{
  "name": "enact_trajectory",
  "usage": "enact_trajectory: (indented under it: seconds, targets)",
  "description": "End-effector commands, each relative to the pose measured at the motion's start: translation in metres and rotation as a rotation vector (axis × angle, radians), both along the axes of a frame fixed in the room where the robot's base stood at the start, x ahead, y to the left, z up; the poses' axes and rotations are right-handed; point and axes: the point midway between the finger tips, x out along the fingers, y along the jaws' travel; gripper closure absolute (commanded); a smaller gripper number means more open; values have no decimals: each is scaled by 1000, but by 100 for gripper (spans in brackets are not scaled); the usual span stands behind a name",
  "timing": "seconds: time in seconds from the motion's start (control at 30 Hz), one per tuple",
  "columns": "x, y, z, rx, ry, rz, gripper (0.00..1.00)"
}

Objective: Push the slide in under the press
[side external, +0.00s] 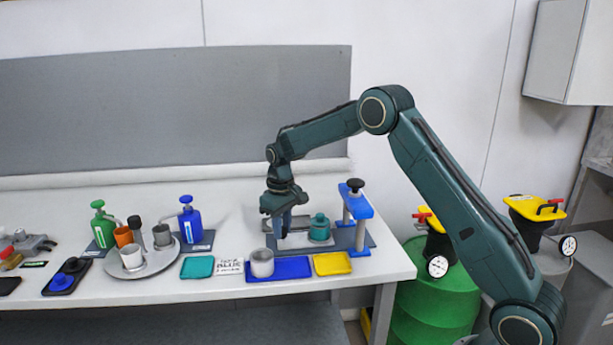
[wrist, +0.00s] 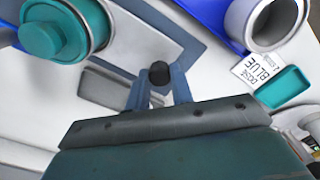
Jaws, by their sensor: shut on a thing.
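The slide (side external: 292,241) is a pale plate on the grey base of the press. It carries a teal lidded pot (side external: 319,229), which also shows large in the wrist view (wrist: 58,35). The press (side external: 359,207) is a blue frame with a black knob on top, at the right end of the base. The pot stands close to the left side of the press frame. My gripper (side external: 284,226) points down at the left part of the slide. In the wrist view its blue fingers (wrist: 158,84) are closed on a black knob (wrist: 159,72), apparently the slide's handle.
In front lie a teal tray (side external: 197,267), a card reading BLUE (side external: 229,267), a blue tray (side external: 292,272) with a grey cup (side external: 262,263), and a yellow tray (side external: 332,264). A round tray (side external: 150,268) with cups and two pump bottles stand left.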

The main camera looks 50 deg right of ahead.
Motion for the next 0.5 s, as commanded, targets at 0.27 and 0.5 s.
enact_trajectory:
  seconds: [0.27, 0.5]
  targets:
    - [-36, -37, 1, -1, 0, -6, 100]
    - [-64, -65, 1, -1, -1, -4, 100]
